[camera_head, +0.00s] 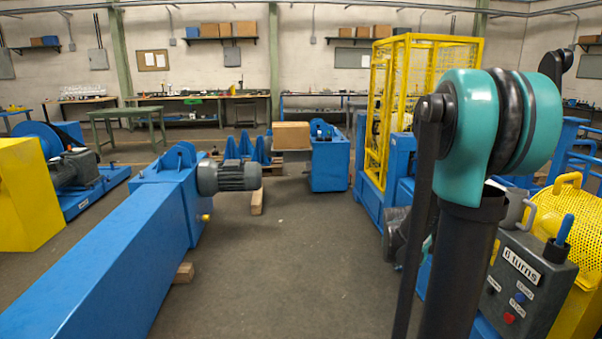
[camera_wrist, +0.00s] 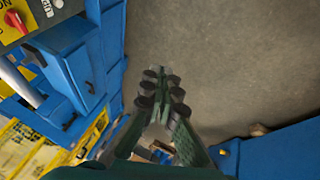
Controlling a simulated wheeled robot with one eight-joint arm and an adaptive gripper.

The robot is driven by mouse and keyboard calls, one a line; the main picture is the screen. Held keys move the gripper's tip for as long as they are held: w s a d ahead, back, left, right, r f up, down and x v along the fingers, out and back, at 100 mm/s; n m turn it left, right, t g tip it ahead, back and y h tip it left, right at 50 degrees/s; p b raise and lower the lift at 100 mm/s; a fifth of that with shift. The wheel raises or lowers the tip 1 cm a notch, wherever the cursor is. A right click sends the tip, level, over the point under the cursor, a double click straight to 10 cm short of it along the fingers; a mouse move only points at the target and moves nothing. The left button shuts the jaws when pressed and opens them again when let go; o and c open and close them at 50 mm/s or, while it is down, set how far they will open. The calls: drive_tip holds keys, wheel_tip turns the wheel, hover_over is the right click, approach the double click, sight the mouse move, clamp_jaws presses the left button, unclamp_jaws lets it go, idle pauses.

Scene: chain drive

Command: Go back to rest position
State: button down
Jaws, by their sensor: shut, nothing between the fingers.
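My gripper (camera_wrist: 160,92) shows in the wrist view, with its dark fingers close together and nothing held between them. It hangs over bare grey floor, beside a blue machine frame on the left of that view. In the head view my teal and black arm stands raised at the right and covers part of the machines behind it. I cannot make out the gripper itself in the head view.
A yellow cage (camera_head: 425,95) stands behind. A long blue beam (camera_head: 125,255) lies left. The middle floor (camera_head: 295,255) is clear.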

drive_tip(key=s+a+f+m+y, duration=0.1)
drive_tip(key=s+a, duration=0.5)
drive_tip(key=s, duration=0.4)
drive_tip(key=s+a+f+m+y, duration=0.1)
drive_tip(key=s+a, duration=0.5)
drive_tip(key=s, duration=0.4)
drive_tip(key=shift+g+y, duration=0.4)
drive_tip(key=shift+f, duration=0.1)
